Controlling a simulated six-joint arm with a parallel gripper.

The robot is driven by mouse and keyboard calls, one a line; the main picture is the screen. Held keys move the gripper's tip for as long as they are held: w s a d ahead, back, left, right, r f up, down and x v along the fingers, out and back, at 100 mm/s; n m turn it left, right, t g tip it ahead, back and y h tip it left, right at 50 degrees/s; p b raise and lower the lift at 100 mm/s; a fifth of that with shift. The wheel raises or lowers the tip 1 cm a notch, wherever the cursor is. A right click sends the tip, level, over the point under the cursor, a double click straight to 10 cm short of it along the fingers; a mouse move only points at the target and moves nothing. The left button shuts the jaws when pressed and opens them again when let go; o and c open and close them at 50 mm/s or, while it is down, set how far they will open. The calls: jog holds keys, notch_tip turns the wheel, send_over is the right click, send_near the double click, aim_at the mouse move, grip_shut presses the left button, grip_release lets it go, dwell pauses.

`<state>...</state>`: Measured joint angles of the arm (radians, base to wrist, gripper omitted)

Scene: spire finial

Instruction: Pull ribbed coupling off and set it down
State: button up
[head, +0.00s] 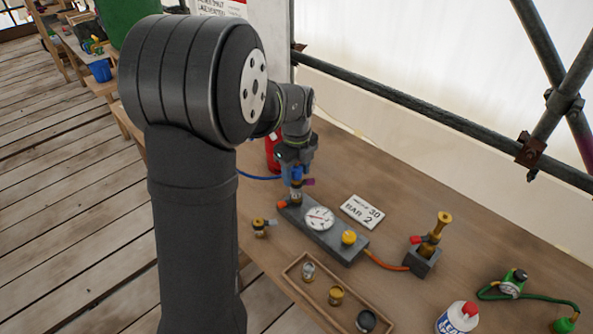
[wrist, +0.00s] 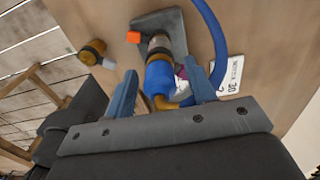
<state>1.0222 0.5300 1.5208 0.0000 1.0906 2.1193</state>
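The ribbed coupling, with a blue body (wrist: 159,78) and a silver-grey ribbed collar (wrist: 160,46), sits on the left end of the grey gauge block (head: 325,234). A blue hose runs from it. In the wrist view the coupling lies between my fingers, with a visible gap on each side. My gripper (wrist: 160,92) is open around it and does not appear to grip it. In the head view my gripper (head: 296,168) is above the block's left end, and it partly hides the coupling there. A red-orange tab (wrist: 134,37) shows beside the collar.
A brass fitting (head: 259,228) stands left of the block. A wooden tray (head: 300,284) with several small parts is in front. A sign (head: 362,211) lies behind the block. A brass valve (head: 428,250), a white bottle (head: 458,319) and a green hose are to the right.

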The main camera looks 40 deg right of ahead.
grip_shut()
jog(key=shift+r, duration=3.05)
